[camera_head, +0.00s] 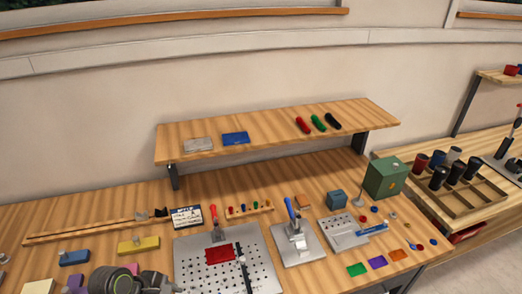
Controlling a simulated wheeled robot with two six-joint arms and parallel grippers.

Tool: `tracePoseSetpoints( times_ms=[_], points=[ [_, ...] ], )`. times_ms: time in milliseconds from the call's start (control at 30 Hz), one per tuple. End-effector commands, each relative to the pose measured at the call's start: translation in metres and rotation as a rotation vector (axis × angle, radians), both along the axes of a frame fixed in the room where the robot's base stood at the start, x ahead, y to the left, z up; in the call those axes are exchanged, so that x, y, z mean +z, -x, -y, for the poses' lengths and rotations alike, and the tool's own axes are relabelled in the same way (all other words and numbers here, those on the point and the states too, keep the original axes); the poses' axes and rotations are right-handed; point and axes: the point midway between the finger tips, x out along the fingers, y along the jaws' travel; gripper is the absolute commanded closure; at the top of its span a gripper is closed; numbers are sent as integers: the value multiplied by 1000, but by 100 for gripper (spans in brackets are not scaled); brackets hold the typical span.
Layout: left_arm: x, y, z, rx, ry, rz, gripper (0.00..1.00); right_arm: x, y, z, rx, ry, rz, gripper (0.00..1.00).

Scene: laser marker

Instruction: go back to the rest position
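A perforated metal plate (196,262) lies on the bench at the bottom middle. A red plate (219,254) lies on it, next to a red-handled clamp (214,223). To its right a blue-handled clamp (291,214) stands on a grey base plate (288,258).
A wooden shelf (270,124) carries a grey plate, a blue plate and red, green and black cylinders. A green box (385,179) stands at the bench's right. Small coloured pieces lie at the front right. A side bench holds a wooden tray (487,204) with dark cups.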

Motion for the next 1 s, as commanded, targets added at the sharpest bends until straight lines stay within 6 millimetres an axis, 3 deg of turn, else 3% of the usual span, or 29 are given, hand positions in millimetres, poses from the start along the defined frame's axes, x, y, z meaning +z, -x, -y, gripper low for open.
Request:
tracePoseSetpoints(
  times_ms=[267,600,967,1000],
  points=[
    [-8,56,-22,-378,-244,171,37,0,7,0,-2,-1,-10,59],
    [7,125,-54,-912,-586,271,37,0,6,0,-2,-1,-10,59],
    [31,169,-77,-1286,-795,242,37,0,6,0,-2,-1,-9,59],
    [22,168,-79,-1303,-798,238,37,-4,6,0,-2,-1,-8,59]
  ],
)
